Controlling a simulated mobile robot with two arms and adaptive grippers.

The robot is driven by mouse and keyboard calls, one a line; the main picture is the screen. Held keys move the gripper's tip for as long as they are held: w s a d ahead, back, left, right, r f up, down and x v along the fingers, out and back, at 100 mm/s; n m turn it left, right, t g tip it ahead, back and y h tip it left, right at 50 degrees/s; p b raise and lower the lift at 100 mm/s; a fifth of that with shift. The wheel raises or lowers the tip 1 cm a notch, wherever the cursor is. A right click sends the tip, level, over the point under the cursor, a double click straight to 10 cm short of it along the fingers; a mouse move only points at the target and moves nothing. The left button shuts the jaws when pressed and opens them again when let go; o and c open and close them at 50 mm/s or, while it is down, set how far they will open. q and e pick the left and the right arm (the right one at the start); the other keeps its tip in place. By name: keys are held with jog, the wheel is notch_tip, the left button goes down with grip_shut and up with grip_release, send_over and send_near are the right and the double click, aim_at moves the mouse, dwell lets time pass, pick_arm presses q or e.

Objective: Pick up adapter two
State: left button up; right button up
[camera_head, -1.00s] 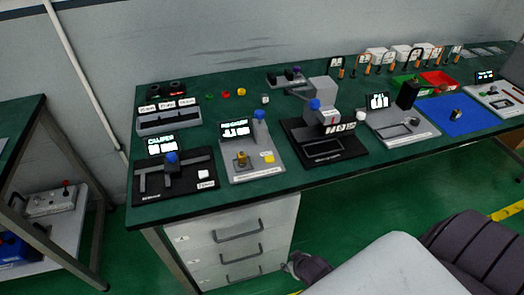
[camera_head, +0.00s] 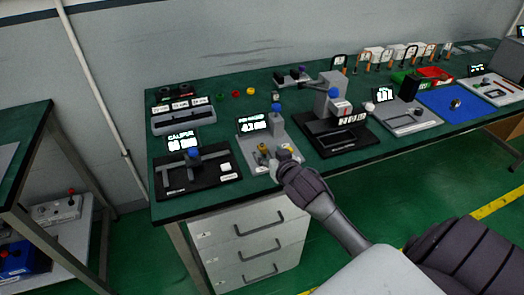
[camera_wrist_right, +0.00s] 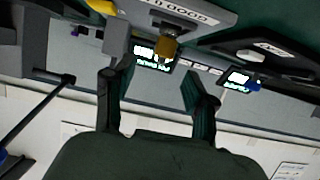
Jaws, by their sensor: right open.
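A small brass adapter (camera_head: 262,150) stands on the grey gauge station with a blue-topped post, second from the left on the bench. Whether it is adapter two cannot be told. Another small brass-coloured part (camera_head: 456,104) lies on the blue mat at the right. My left gripper is not in view.
The caliper station (camera_head: 196,172) stands to the left, and a black-based press station (camera_head: 330,128) close to the right. Grey drawers (camera_head: 250,240) are under the bench (camera_head: 300,175). Red and green trays sit at the back right.

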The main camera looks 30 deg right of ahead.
aim_at(263, 148)
jog(key=x, duration=0.7)
jog(key=shift+a+f+p, duration=0.2)
jog(key=shift+f+p, duration=0.1)
jog(key=shift+p, duration=0.1)
jog(key=shift+r, duration=0.1)
grip_shut()
